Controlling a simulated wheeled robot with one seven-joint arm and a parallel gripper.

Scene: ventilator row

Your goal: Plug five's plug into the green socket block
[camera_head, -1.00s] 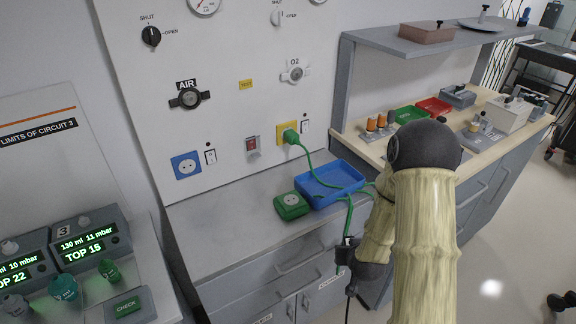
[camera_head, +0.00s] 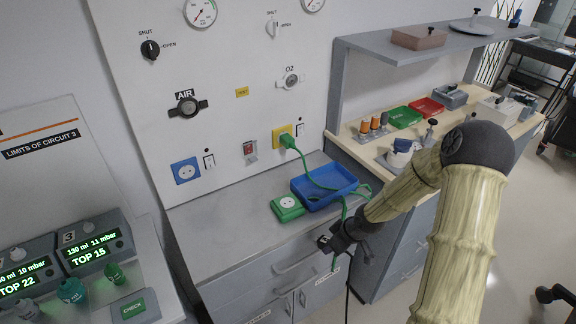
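The green socket block (camera_head: 287,208) lies on the grey counter, its round white socket facing up with nothing in it. A green plug (camera_head: 287,141) sits in the yellow wall socket (camera_head: 278,134). Its green cord (camera_head: 307,172) runs down over the blue tray, loops at the counter's front edge and passes by my gripper. No number five is readable on it. My gripper (camera_head: 328,242) is dark and small in view, in front of the counter edge, right of and below the block. I cannot tell whether its fingers are closed or hold anything.
The blue tray (camera_head: 325,197) stands right beside the block. A blue wall socket (camera_head: 185,171) is at the left of the panel. The grey counter (camera_head: 220,222) is clear left of the block. A wooden worktop with green and red trays (camera_head: 404,117) is at right.

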